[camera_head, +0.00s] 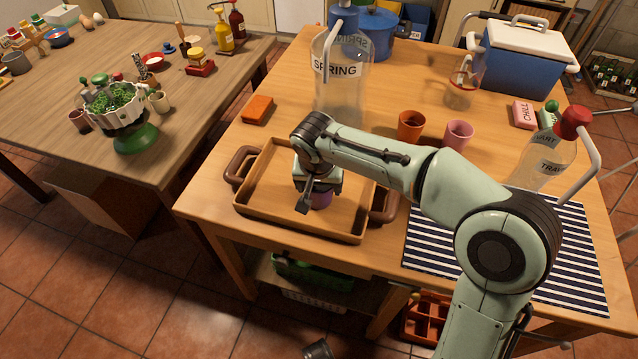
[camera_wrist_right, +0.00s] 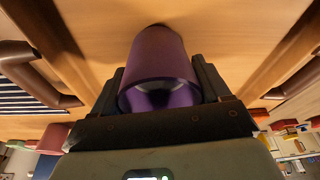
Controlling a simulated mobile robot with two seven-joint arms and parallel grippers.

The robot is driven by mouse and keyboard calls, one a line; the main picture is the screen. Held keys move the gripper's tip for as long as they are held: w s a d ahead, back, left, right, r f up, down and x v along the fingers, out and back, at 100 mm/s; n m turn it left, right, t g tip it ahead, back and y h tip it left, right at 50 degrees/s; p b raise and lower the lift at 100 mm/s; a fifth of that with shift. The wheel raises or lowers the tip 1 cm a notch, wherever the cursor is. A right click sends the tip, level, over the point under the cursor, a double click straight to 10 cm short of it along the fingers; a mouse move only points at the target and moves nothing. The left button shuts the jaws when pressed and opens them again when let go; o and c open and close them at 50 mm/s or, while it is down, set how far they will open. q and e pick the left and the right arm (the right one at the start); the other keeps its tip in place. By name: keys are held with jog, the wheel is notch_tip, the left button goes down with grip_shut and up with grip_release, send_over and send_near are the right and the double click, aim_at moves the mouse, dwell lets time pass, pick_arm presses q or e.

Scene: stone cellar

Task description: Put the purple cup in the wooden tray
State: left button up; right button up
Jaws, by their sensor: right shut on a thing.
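The purple cup (camera_head: 320,199) is inside the outline of the wooden tray (camera_head: 262,222), right of its middle. My right gripper (camera_head: 318,188) is shut on the cup from above and partly hides it. In the right wrist view the purple cup (camera_wrist_right: 160,62) sits between the two fingers of the right gripper (camera_wrist_right: 162,88), with its far end close to the tray floor (camera_wrist_right: 210,30). I cannot tell whether it touches the floor. The tray has brown handles at its left and right ends. My left gripper is not in view.
A striped mat (camera_head: 560,245) lies right of the tray. An orange cup (camera_head: 411,126), a pink cup (camera_head: 458,134) and a clear SPRING jug (camera_head: 340,85) stand behind it. An orange block (camera_head: 257,109) lies behind left. The tray's left half is bare.

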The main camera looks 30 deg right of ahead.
jog(key=o, duration=1.2)
jog(key=shift+f, duration=0.1)
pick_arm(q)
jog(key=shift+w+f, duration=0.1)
pick_arm(e)
jog(key=shift+r, duration=0.45)
jog(key=p+v, duration=0.3)
jog(key=v, duration=0.8)
jog(key=shift+r, duration=0.2)
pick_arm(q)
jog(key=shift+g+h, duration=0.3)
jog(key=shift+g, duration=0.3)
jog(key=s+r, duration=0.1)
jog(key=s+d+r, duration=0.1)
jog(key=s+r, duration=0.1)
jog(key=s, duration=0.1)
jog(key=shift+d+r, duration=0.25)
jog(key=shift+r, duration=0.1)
